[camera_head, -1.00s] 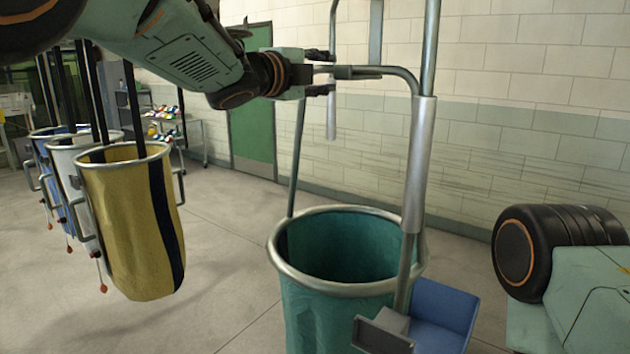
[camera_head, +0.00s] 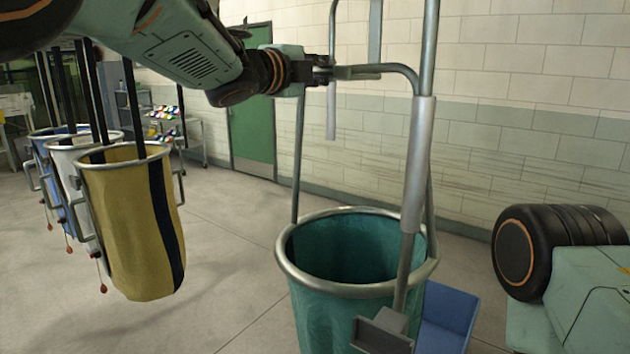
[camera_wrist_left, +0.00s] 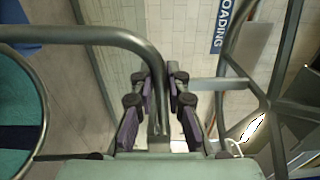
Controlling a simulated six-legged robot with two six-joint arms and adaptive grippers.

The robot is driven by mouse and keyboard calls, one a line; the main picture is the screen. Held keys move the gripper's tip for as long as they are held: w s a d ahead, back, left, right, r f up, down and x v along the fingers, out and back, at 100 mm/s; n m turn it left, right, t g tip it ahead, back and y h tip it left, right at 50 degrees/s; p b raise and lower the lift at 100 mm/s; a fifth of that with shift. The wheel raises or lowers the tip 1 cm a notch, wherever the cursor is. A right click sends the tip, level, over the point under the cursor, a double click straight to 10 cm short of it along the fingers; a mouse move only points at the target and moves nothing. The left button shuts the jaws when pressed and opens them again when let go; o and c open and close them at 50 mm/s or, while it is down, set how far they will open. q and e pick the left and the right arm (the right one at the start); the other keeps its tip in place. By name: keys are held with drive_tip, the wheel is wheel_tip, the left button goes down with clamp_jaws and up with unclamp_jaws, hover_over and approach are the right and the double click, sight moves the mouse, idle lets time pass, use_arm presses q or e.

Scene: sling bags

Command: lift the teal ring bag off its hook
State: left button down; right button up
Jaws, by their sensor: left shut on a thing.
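The teal ring bag (camera_head: 320,315) hangs open-mouthed in the lower middle of the head view, with a round metal rim and a tall tubular handle (camera_head: 402,70) arching above it. My left gripper (camera_head: 325,76) is shut on the handle's top bar, near its left bend. In the left wrist view, the tube (camera_wrist_left: 155,90) passes between my left gripper's fingers (camera_wrist_left: 161,105), and the teal bag (camera_wrist_left: 15,110) shows at the left edge. I cannot make out clearly whether the handle still rests on the hook. My right gripper is not in view.
A grey upright pole (camera_head: 420,150) stands close beside the handle. A blue tray-like piece (camera_head: 447,315) is low behind the bag. Yellow (camera_head: 125,225), white (camera_head: 72,165) and blue (camera_head: 50,180) bags hang at the left. Floor between them and the teal bag is clear.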

use_arm(q)
drive_tip(key=shift+w+r, duration=0.2)
drive_tip(key=shift+r, duration=0.35)
drive_tip(key=shift+w+r, duration=0.15)
drive_tip(key=shift+r, duration=0.4)
drive_tip(key=shift+s+r, duration=0.35)
drive_tip(key=shift+r, duration=0.5)
drive_tip(key=shift+w+f, duration=0.15)
drive_tip(key=shift+w, duration=0.15)
drive_tip(key=shift+s, duration=0.15)
